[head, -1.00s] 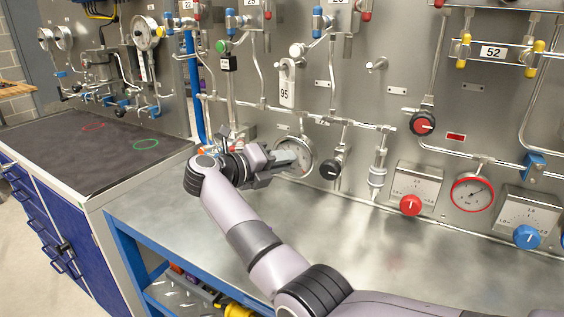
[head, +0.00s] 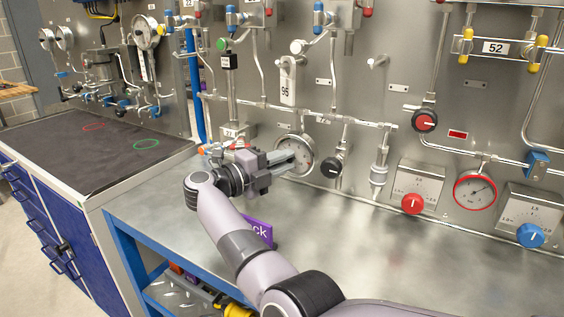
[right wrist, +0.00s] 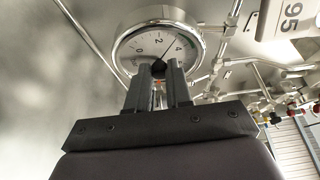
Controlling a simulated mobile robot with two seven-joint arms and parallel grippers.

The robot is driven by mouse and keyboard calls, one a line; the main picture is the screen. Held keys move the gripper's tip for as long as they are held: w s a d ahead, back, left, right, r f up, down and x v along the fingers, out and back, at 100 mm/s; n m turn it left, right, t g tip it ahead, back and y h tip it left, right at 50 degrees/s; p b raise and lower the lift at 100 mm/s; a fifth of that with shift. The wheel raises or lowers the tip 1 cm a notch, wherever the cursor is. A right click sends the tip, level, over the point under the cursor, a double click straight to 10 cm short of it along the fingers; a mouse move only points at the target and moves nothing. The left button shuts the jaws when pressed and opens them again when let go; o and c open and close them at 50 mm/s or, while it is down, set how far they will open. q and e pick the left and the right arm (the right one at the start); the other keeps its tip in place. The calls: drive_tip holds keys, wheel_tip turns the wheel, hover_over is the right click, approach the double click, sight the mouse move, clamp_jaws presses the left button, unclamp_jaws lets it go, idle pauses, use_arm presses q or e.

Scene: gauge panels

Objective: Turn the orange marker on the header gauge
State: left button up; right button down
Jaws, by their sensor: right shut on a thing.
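The header gauge (head: 303,144) is a round white dial in a silver rim, low on the panel. It also shows in the right wrist view (right wrist: 141,38), with its needle pointing up and right. My right gripper (head: 290,161) is at the dial face. In the right wrist view its two fingers (right wrist: 158,74) are closed around a small part at the dial's centre. A black knob (right wrist: 158,66) shows between the fingertips, with a bit of the orange marker (right wrist: 158,82) just below it. The fingers hide most of the marker, so its angle cannot be told. My left gripper is not in view.
A black knob (head: 331,167) sits right of the gauge. Further right are a red knob (head: 412,204), a red-rimmed gauge (head: 474,190) and a blue knob (head: 530,235). A purple sign (head: 259,230) shows behind my right arm. The steel bench (head: 370,255) is clear at right.

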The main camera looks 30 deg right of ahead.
idle(0.3)
drive_tip(key=c, duration=1)
unclamp_jaws()
drive_tip(key=shift+c, duration=0.2)
drive_tip(key=shift+a, duration=0.1)
